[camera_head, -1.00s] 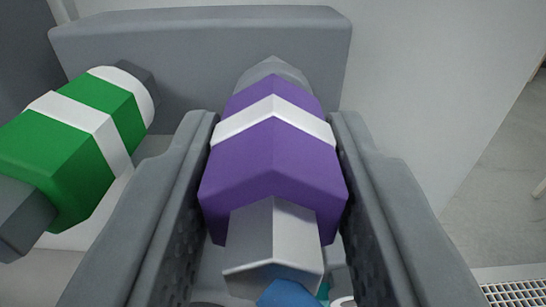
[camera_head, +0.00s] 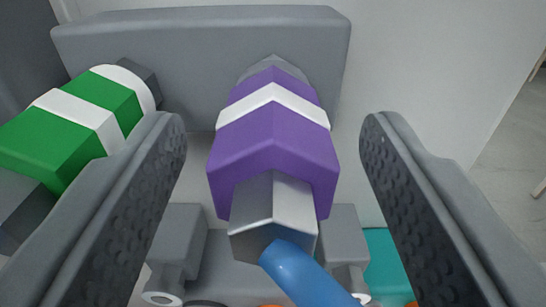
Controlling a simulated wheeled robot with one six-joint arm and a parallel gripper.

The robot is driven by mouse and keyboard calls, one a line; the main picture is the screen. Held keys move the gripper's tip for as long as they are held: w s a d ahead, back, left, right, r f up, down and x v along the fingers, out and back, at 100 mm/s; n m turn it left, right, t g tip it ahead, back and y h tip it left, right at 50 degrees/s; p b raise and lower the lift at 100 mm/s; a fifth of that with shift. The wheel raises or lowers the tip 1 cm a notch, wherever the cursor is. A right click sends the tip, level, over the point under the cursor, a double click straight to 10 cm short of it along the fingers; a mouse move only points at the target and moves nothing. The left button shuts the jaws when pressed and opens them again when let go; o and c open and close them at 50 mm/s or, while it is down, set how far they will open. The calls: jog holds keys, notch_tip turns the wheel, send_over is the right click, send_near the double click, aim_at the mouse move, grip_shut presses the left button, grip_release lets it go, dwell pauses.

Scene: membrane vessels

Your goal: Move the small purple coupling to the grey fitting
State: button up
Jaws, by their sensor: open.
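The purple coupling (camera_head: 275,150) has a white band and sits in the middle of the camera view, between my jaws. Its far end meets a grey fitting (camera_head: 272,64) at the grey block behind. A grey hexagonal piece (camera_head: 275,212) is at its near end, with a blue rod or tube (camera_head: 305,275) running from it toward the lower edge. My gripper (camera_head: 275,130) is open, with a clear gap between each finger and the coupling.
A green coupling with white bands (camera_head: 85,125) is close on the left, beside my left finger. A wide grey block (camera_head: 190,40) spans the back. Grey brackets (camera_head: 178,240) and a teal part (camera_head: 388,260) lie below. The pale wall at right is clear.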

jog(key=s, duration=1.6)
jog(key=shift+s, duration=0.3)
jog(key=shift+s+r, duration=0.1)
jog(key=s+r, duration=0.2)
jog(key=s, duration=1.5)
jog(key=s+r, duration=0.3)
jog(key=s, duration=1.5)
jog(key=shift+s+r+g, duration=0.15)
jog(key=shift+s+g, duration=0.15)
jog(key=shift+o, duration=0.2)
